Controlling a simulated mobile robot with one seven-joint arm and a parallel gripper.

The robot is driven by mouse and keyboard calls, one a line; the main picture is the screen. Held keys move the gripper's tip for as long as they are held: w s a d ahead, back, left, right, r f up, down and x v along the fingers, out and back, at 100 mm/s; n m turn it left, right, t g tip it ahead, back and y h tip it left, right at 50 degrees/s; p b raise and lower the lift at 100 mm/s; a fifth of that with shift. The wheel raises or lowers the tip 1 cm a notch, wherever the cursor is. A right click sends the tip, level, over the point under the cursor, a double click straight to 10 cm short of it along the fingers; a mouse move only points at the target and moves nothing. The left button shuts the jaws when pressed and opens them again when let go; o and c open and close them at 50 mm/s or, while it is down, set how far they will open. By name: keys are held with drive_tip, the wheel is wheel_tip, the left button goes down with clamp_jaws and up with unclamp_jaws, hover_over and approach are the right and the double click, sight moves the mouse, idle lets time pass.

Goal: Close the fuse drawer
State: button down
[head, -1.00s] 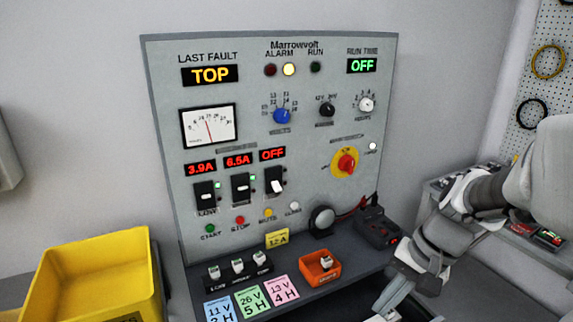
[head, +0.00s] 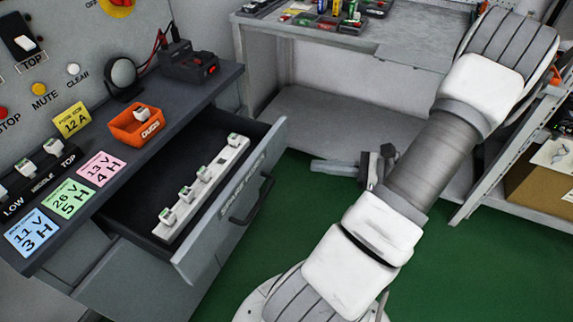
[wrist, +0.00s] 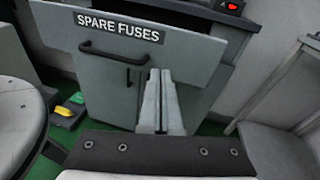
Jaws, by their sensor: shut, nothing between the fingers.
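The fuse drawer (head: 230,205) is pulled out from under the desk in the head view, with a black bar handle on its grey front. Inside it, a white strip (head: 206,184) carries several fuses. In the wrist view the drawer front (wrist: 190,55) reads "SPARE FUSES", and its handle (wrist: 110,55) is left of my fingers. My gripper (head: 318,166) is to the right of the drawer front in the head view, with a gap of green floor between them. In the wrist view my gripper (wrist: 160,75) is shut and empty, its fingers pointing toward the drawer front.
On the desk above are an orange bin (head: 136,125) marked "DUDS", coloured cards, a black round device (head: 122,75) and a dark meter (head: 190,66). A grey workbench (head: 350,40) stands behind. A shelf with a cardboard box (head: 540,190) is at the right. Green floor lies before the drawer.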

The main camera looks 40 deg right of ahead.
sight(217, 141)
drive_tip(key=s+d+f+m+t+h+b, duration=0.1)
drive_tip(key=s+d+f+m+t+h, duration=0.1)
drive_tip(key=d+f+m+t, duration=0.1)
drive_tip(key=b+x, duration=0.2)
drive_tip(key=x, duration=0.4)
drive_tip(key=b+x, duration=0.2)
drive_tip(key=x, duration=0.5)
drive_tip(key=shift+w+f, duration=0.15)
drive_tip(key=shift+f, duration=0.1)
drive_tip(key=shift+w, duration=0.15)
drive_tip(key=shift+a, duration=0.1)
drive_tip(key=p+x, duration=0.1)
drive_tip(key=x, duration=0.6)
drive_tip(key=p+x, duration=0.1)
drive_tip(key=x, duration=0.6)
drive_tip(key=p+x, duration=0.1)
drive_tip(key=x, duration=0.6)
drive_tip(key=shift+w+f, duration=0.15)
drive_tip(key=shift+f, duration=0.15)
drive_tip(key=shift+w+a+r, duration=0.1)
drive_tip(key=shift+w, duration=0.2)
drive_tip(key=shift+w+r, duration=0.1)
drive_tip(key=shift+p, duration=0.3)
